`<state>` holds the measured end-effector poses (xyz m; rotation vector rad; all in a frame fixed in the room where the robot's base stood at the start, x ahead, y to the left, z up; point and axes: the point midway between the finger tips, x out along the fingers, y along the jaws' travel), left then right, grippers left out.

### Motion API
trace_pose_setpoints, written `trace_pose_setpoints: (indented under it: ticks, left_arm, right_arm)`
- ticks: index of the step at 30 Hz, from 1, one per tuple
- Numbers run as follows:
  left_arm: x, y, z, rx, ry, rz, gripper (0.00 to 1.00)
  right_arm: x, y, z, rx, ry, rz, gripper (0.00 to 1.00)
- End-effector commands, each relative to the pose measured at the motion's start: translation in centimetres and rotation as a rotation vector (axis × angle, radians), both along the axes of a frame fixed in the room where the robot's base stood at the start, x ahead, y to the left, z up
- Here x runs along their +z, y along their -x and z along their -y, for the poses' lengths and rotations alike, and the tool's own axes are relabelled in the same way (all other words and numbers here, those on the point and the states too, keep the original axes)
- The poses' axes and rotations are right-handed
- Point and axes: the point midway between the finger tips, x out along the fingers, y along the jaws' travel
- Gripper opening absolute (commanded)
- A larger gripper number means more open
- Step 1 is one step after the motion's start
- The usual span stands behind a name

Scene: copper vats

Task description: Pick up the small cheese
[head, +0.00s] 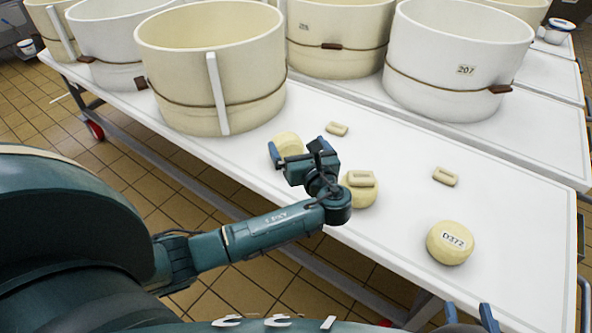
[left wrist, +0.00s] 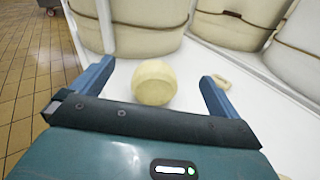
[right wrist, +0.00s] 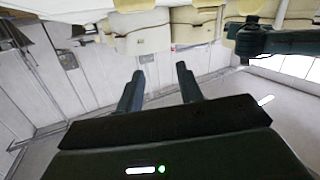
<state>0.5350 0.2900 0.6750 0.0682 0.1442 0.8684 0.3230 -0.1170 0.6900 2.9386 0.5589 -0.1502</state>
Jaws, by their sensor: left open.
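A small pale yellow round cheese (head: 287,143) sits on the white table, partly hidden by my left gripper (head: 298,152). In the left wrist view the cheese (left wrist: 153,82) lies between the two spread fingers of the gripper (left wrist: 157,75), with gaps on both sides. My left gripper is open. A second round cheese (head: 360,194) carries a small cream block on top, beside my left wrist. A third cheese (head: 450,244), marked D372, sits to the right. My right gripper (head: 469,316) shows at the bottom edge; its fingers (right wrist: 160,72) are apart and empty.
Large cream and white vats (head: 210,75) stand behind the cheeses. Small cream blocks lie on the table (head: 520,225), one behind the left gripper (head: 337,128) and one further right (head: 446,176). The table's near edge runs under my left arm.

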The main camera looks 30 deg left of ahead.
Motion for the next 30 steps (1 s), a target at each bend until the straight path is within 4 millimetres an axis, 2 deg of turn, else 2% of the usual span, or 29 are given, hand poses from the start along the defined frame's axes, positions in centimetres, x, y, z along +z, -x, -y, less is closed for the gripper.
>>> trace_pose_setpoints:
  ticks: [1, 4, 7, 15, 19, 25, 30]
  left_arm:
    - [-0.5, -0.3, -0.4, 0.021, -0.057, -0.004, 1.0]
    - [0.2, -0.5, -0.9, 0.05, -0.124, -0.017, 1.0]
    - [-0.2, -0.5, -1.0, 0.061, -0.148, -0.024, 1.0]
    - [-5.2, -0.5, -1.0, 0.059, -0.147, -0.026, 1.0]
    - [-6.8, -0.5, -0.9, 0.058, -0.146, -0.025, 1.0]
    - [-7.4, -0.8, -1.4, 0.06, -0.145, -0.022, 1.0]
    - [-7.5, -2.5, -3.8, 0.061, -0.146, -0.021, 1.0]
  right_arm:
    - [-1.1, 0.0, -0.2, 0.007, 0.003, 0.021, 0.36]
    - [-1.1, 0.0, -0.3, 0.014, 0.008, 0.044, 0.36]
    - [-1.1, -0.1, -0.5, 0.02, 0.008, 0.069, 0.36]
    - [-1.2, 0.2, -1.4, 0.063, -0.005, 0.226, 0.36]
    - [-1.0, 0.3, -1.7, 0.076, -0.021, 0.263, 0.36]
    - [-0.8, 0.3, -1.8, 0.083, -0.032, 0.279, 0.36]
    - [-1.1, 0.1, -2.0, 0.086, -0.06, 0.283, 0.36]
